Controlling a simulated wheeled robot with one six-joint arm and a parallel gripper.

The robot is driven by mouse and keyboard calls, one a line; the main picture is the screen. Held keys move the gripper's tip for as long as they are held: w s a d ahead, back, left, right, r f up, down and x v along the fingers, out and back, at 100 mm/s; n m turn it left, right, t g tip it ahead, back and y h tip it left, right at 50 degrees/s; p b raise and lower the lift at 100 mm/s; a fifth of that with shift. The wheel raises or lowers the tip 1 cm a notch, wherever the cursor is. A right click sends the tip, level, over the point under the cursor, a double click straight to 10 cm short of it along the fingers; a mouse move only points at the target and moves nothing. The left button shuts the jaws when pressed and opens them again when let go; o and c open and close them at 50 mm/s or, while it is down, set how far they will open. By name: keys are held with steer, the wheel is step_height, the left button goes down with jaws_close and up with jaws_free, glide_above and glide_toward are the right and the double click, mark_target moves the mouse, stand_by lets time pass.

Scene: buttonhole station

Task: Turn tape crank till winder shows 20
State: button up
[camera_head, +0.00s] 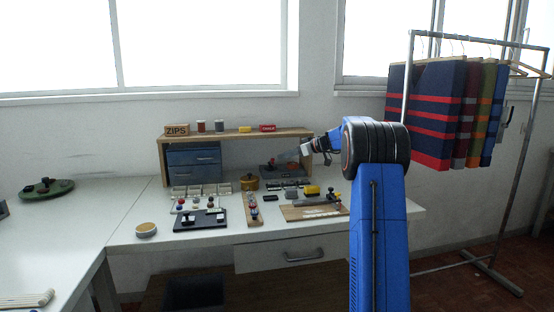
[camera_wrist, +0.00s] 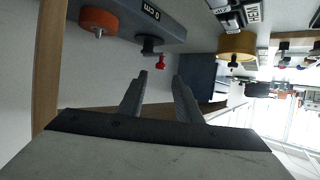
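The tape winder is a grey block (camera_wrist: 175,32) in the upper left of the wrist view, which looks upside down. It has an orange wheel (camera_wrist: 98,19), a dark label reading "0 cm" (camera_wrist: 152,12) and a dark crank (camera_wrist: 149,46) ending in a small red knob (camera_wrist: 160,63). In the head view the winder (camera_head: 270,171) sits under the shelf's right end. My gripper (camera_wrist: 160,76) is open, its two grey fingers pointing at the knob. The knob appears just beyond the fingertips; contact cannot be told. My gripper (camera_head: 286,156) is small in the head view.
The wooden shelf (camera_head: 237,133) bridges the back of the white table, with blue drawers (camera_head: 194,157) at left. Small tools and boards crowd the front. A garment rack (camera_head: 408,80) stands at right.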

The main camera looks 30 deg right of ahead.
mark_target(271, 163)
steer(key=shift+x, duration=2.85)
jaws_close()
